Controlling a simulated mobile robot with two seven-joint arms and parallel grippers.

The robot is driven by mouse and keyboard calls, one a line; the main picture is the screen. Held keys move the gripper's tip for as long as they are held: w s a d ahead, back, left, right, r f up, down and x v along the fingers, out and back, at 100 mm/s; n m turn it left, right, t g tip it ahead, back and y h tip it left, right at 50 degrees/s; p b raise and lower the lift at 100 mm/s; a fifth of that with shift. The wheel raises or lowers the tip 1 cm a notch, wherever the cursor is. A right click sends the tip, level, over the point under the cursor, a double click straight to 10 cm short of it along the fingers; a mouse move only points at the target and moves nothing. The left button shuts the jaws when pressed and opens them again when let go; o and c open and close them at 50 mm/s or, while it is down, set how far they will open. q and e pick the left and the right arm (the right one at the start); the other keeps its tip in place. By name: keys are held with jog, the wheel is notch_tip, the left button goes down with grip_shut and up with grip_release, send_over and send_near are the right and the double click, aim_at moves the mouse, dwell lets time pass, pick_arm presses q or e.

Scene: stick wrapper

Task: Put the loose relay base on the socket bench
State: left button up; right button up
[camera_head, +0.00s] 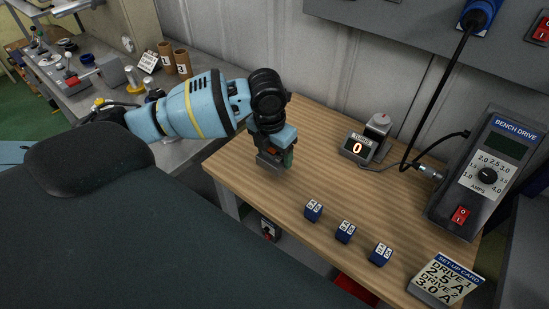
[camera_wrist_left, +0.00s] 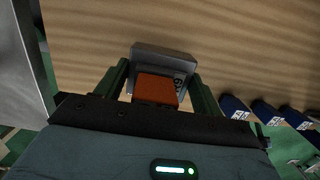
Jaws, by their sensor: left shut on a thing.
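My left gripper (camera_head: 277,160) is shut on a small grey and orange block, which I take to be the relay base (camera_head: 267,161). In the left wrist view the relay base (camera_wrist_left: 156,88) sits between the two fingers, with an orange part nearest me and a grey part with dark printing beyond. The gripper points down over the left part of the wooden bench (camera_head: 300,125), which I take to be the socket bench. I cannot tell whether the block touches the wood. My right gripper is not in view.
Three blue blocks with white labels (camera_head: 313,211) (camera_head: 345,232) (camera_head: 380,254) stand along the front. The bench's middle is clear. A grey metal table (camera_head: 200,150) adjoins left.

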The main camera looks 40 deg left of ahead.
aim_at(274, 159)
pick_arm(q)
jog(key=shift+w+a, duration=0.25)
jog(key=shift+w, duration=0.2)
jog(key=shift+f, duration=1.7)
jog(key=shift+f, duration=0.1)
jog(key=shift+f, duration=0.1)
jog(key=o, duration=1.1)
jog(key=shift+s, duration=0.1)
jog(key=shift+o, duration=0.2)
jog(key=r, duration=0.4)
jog(key=s+r, duration=0.1)
jog(key=r, duration=0.3)
jog(key=r+p, duration=0.1)
jog(key=r, duration=0.3)
jog(key=shift+s+r, duration=0.1)
jog(key=shift+s, duration=0.15)
